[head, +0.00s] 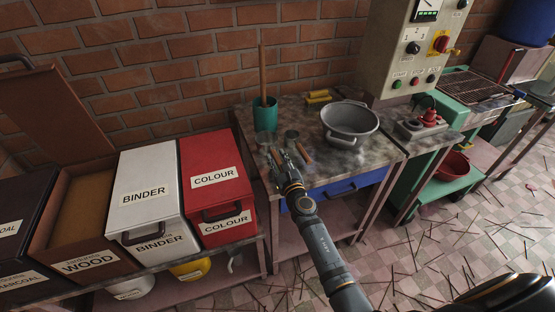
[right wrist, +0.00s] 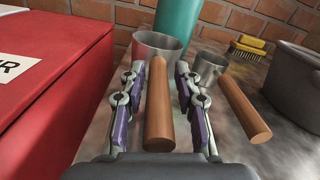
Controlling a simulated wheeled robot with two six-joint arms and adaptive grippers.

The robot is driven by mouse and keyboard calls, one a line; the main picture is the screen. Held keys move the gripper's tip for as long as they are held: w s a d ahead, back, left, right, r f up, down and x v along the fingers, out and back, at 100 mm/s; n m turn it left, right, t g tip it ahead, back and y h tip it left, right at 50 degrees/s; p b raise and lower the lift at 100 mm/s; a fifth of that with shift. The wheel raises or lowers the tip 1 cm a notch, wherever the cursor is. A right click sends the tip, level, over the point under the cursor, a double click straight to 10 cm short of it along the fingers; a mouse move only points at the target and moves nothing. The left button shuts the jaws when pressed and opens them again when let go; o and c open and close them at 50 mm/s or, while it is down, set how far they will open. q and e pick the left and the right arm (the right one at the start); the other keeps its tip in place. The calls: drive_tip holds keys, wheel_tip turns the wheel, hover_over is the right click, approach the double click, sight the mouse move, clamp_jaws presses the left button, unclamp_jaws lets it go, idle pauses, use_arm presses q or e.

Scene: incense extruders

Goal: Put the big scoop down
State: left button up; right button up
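The big scoop, a metal cup (right wrist: 157,46) with a brown wooden handle (right wrist: 158,105), appears to rest on the worn tabletop (head: 368,152). My right gripper (head: 284,155) is open around the handle; the right wrist view (right wrist: 160,108) shows a finger on each side, with gaps between the pads and the wood. The smaller scoop, a metal cup (right wrist: 208,70) with a similar handle (right wrist: 243,102), lies just to the right. Its handle also shows in the head view (head: 305,153). My left gripper is not in view.
A green cup (head: 265,115) holding a wooden stick stands behind the scoops. The red COLOUR bin (head: 214,185) stands close on the left. Tabletop right of the pot is bare.

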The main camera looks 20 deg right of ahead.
drive_tip(key=shift+o, duration=0.4)
drive_tip(key=shift+a+r, duration=0.1)
drive_tip(key=shift+r, duration=0.1)
drive_tip(key=shift+s, duration=0.3)
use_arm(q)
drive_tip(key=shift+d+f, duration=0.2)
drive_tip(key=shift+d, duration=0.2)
use_arm(e)
drive_tip(key=s, duration=1.1)
drive_tip(key=shift+s+d, duration=0.2)
drive_tip(key=shift+s, duration=0.1)
